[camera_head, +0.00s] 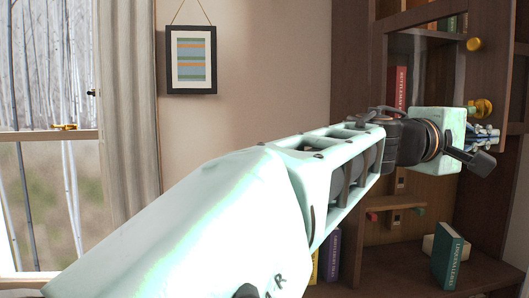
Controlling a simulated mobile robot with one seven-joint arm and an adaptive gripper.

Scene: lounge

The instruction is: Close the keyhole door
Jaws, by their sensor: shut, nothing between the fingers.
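A tall dark-wood cabinet (358,60) fills the right side of the head view. In it is what looks like a door with a glass pane (432,75). A brass knob (474,44) sits near its upper right, and another brass piece (482,108) is lower down, just behind my gripper. I cannot make out a keyhole, or how far the door stands open. My gripper (490,134) is shut and empty at the right of the view, in front of the cabinet. Whether it touches the door is hidden by my wrist.
A red book (398,88) and a green book (450,256) stand on the cabinet shelves. A small wooden shelf piece (394,203) is below my wrist. A framed picture (191,60) hangs on the wall, with a curtain (130,110) and a window (45,190) at left.

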